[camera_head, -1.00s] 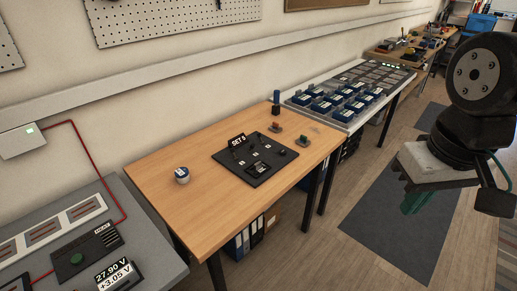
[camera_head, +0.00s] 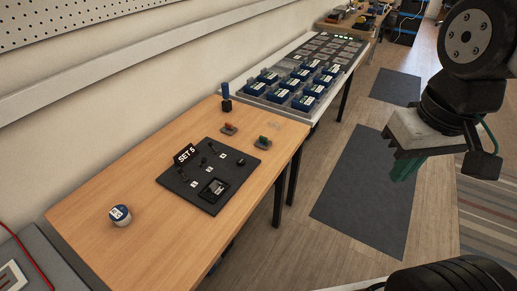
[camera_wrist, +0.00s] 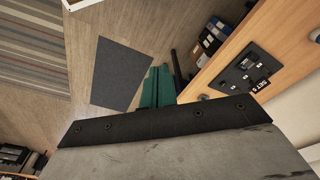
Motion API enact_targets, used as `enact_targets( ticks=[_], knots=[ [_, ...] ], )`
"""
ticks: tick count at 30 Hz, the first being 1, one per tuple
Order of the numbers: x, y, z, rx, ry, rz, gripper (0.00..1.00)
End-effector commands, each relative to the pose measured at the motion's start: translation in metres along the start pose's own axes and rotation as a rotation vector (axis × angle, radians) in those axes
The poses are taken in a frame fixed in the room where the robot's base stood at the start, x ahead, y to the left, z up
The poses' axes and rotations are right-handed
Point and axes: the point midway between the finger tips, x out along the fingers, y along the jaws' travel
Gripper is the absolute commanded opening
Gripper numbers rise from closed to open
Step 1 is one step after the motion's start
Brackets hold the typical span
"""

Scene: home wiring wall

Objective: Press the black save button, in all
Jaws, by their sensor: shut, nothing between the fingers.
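A black panel (camera_head: 209,193) labelled SET 5 (camera_head: 186,154) lies on the wooden table. It carries several small switches, a dark framed unit (camera_head: 213,190) near its front edge and a small black knob or button (camera_head: 241,162) at its right. I cannot tell for sure which part is the save button. The panel also shows upside down in the wrist view (camera_wrist: 238,75). My gripper (camera_head: 404,168), with green fingers, is shut and empty, out over the floor to the right of the table and apart from the panel. Its fingers also show in the wrist view (camera_wrist: 157,88).
On the wooden table (camera_head: 110,248) stand a white round container (camera_head: 120,215), a blue-topped post (camera_head: 226,97), an orange item (camera_head: 229,128) and a green item (camera_head: 262,142). A bench of blue modules (camera_head: 300,86) stands beyond. Dark mats (camera_head: 365,205) lie on the clear floor.

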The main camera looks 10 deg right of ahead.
Motion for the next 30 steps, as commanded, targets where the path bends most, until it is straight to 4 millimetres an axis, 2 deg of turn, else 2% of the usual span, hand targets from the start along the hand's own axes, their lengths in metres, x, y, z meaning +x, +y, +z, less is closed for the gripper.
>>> enact_targets(
  ticks=[13,17,20,23,24,26,30],
  knots=[
    [0.0,0.0,-0.001,-0.003,0.002,0.001,0.0],
    [0.005,0.0,-0.022,-0.049,0.026,0.017,0.0],
    [0.015,-0.002,-0.058,-0.136,0.078,0.047,0.0],
    [0.032,-0.01,-0.11,-0.265,0.154,0.083,0.0],
    [0.041,-0.016,-0.132,-0.326,0.187,0.097,0.0],
    [0.054,-0.028,-0.163,-0.419,0.241,0.114,0.0],
    [0.091,-0.067,-0.229,-0.649,0.366,0.133,0.0]
  ],
)
